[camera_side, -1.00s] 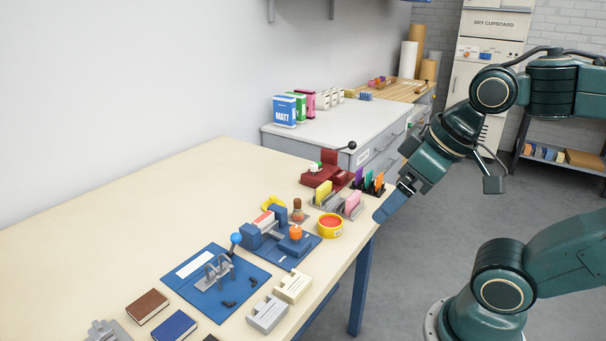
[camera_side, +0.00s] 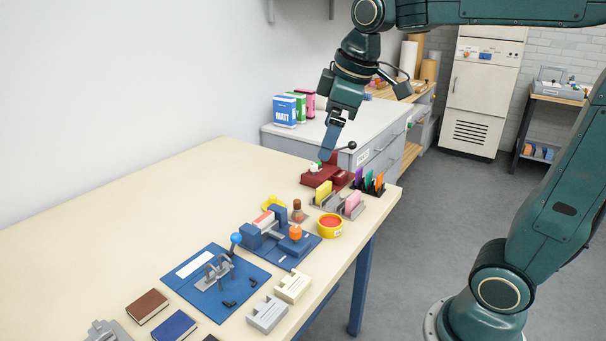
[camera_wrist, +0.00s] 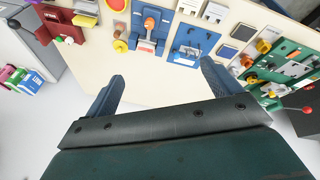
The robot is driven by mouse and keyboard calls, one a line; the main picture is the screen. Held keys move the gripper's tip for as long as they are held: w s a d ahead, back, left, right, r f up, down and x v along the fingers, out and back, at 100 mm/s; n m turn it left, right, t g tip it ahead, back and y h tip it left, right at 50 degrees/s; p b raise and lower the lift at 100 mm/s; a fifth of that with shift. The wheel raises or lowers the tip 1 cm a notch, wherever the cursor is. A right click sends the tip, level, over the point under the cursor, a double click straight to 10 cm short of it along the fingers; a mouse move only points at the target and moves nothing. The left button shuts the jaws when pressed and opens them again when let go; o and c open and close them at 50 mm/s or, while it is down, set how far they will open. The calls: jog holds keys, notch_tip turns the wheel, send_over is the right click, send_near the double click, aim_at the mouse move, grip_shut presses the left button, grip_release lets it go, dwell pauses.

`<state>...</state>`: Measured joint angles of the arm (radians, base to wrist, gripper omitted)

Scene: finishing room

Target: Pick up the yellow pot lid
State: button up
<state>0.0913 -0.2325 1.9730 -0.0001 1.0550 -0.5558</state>
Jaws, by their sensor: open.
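The yellow pot lid (camera_side: 272,203) lies on the cream table behind the blue fixture, partly hidden by it. In the wrist view the yellow lid (camera_wrist: 120,46) shows beyond the left finger. A yellow pot (camera_side: 330,228) with a red inside stands to its right, near the table's front edge; it also shows at the top of the wrist view (camera_wrist: 117,5). My gripper (camera_side: 327,152) is above the far end of the table, beyond the lid and apart from it. In the wrist view my gripper (camera_wrist: 162,69) is open, with nothing between its fingers.
A red hand press (camera_side: 320,176) with an upright lever is close below my gripper. Card holders (camera_side: 350,204), a brown-topped stamp (camera_side: 298,212) and the blue fixture (camera_side: 282,250) surround the lid. The table's left side (camera_side: 120,215) is clear.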

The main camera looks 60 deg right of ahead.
jog(key=w+d+n+g, duration=0.1)
jog(key=w+d+n, duration=0.2)
jog(key=w, duration=0.7)
jog(key=n+g, duration=0.3)
jog(key=n, duration=0.7)
send_over(273, 196)
notch_tip(273, 196, down, 20)
jog(key=shift+s+a+r, duration=0.1)
jog(key=shift+s+r, duration=0.05)
jog(key=shift+f, duration=4.3)
jog(key=shift+f, duration=2.55)
